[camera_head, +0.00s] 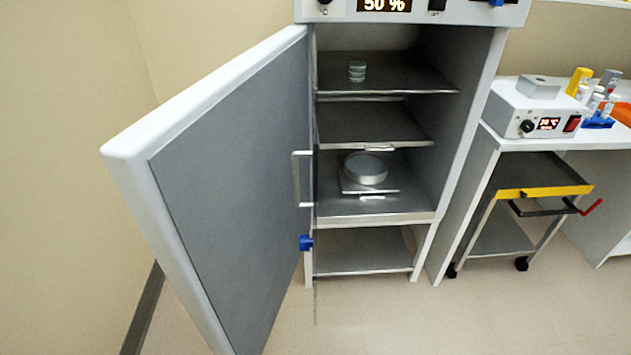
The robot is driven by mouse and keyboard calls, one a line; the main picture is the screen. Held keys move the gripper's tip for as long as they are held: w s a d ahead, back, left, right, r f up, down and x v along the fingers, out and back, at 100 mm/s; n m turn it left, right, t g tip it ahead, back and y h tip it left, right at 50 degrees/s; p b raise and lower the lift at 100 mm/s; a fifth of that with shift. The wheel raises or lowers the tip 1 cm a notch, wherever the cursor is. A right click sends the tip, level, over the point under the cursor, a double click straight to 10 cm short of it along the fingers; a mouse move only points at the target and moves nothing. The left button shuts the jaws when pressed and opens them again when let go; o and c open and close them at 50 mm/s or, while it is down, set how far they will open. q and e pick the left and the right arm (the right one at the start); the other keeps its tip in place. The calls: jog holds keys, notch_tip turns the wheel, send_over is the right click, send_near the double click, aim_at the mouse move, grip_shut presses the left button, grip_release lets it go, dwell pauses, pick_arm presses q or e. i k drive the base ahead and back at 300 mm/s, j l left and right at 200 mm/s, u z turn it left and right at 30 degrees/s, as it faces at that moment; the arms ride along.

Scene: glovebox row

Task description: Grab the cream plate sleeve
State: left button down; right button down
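I cannot make out a cream plate sleeve in the head view. The open cabinet (497,80) holds a small stack of pale green-grey round dishes (357,71) on its top shelf. A round grey-white dish (365,168) sits on a flat square plate (385,187) on a lower shelf. Neither of my grippers is in view.
The cabinet door (225,190) stands wide open to the left, with a handle (302,180) and a blue latch (306,242). A cart with a yellow-edged tray (543,191) stands at right, below a bench with a white heater box (540,108). The floor in front is clear.

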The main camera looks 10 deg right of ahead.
aim_at(356, 70)
jog(key=k+j+z, duration=0.25)
jog(key=j, duration=0.15)
jog(key=k+j+z, duration=0.1)
jog(key=j+z, duration=0.15)
jog(key=j, duration=0.15)
jog(key=k+j+z, duration=0.25)
jog(key=i+u, duration=0.1)
jog(key=u, duration=1.05)
jog(key=l+u, duration=0.75)
jog(key=k+l+u, duration=0.2)
jog(key=l, duration=0.2)
jog(key=l+u, duration=0.2)
jog(key=l, duration=0.25)
jog(key=k+l+u, duration=0.15)
jog(key=l, duration=0.2)
jog(key=k+l+u, duration=0.2)
jog(key=k+l, duration=0.05)
jog(key=l, duration=0.1)
